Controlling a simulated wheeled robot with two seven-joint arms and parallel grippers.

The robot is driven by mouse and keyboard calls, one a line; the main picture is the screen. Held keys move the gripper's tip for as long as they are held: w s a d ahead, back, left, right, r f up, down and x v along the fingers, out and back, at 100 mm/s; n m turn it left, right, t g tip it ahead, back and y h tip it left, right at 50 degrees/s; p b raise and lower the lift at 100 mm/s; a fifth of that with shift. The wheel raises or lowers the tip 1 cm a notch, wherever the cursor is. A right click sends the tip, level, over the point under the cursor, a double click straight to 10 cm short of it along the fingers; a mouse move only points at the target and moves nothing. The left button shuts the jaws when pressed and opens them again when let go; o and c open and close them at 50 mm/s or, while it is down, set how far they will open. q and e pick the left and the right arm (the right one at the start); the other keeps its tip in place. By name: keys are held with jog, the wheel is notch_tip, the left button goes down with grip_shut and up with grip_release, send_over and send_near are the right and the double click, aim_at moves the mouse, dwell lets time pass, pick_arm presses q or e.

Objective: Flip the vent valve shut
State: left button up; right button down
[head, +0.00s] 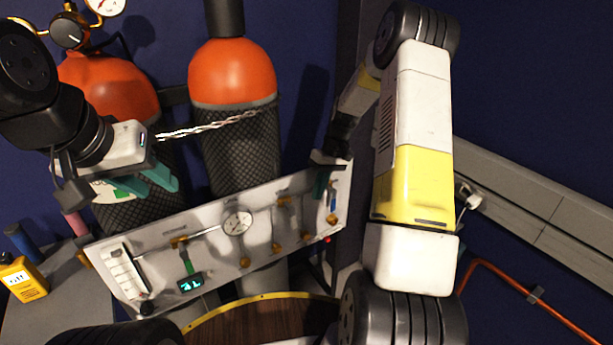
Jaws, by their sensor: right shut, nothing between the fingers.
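A white valve panel (210,258) stands tilted in front of the gas cylinders. It carries a round gauge (237,223), a green-handled valve (188,263) at the left and a blue-handled valve (333,201) at the right end. The labels are too small to read, so I cannot tell which is the vent valve. My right gripper (320,186) is shut and empty at the panel's upper right, just left of the blue handle; I cannot tell whether it touches anything. My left gripper (150,184) is open and empty, above the panel's left part, with its teal fingertips apart.
Two orange-topped cylinders (232,72) in black mesh stand behind the panel, with a chain (207,127) across them. A round yellow-rimmed wooden top (258,322) is below the panel.

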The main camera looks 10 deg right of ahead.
aim_at(296, 222)
jog(key=a+f, duration=0.2)
jog(key=s+a+f, duration=0.1)
jog(key=f, duration=0.1)
jog(key=s+a+f, duration=0.1)
jog(key=a+f, duration=0.1)
jog(key=shift+a, duration=0.3)
jog(key=shift+s+a+f, duration=0.2)
jog(key=shift+s+a, duration=0.1)
jog(key=shift+a, duration=0.3)
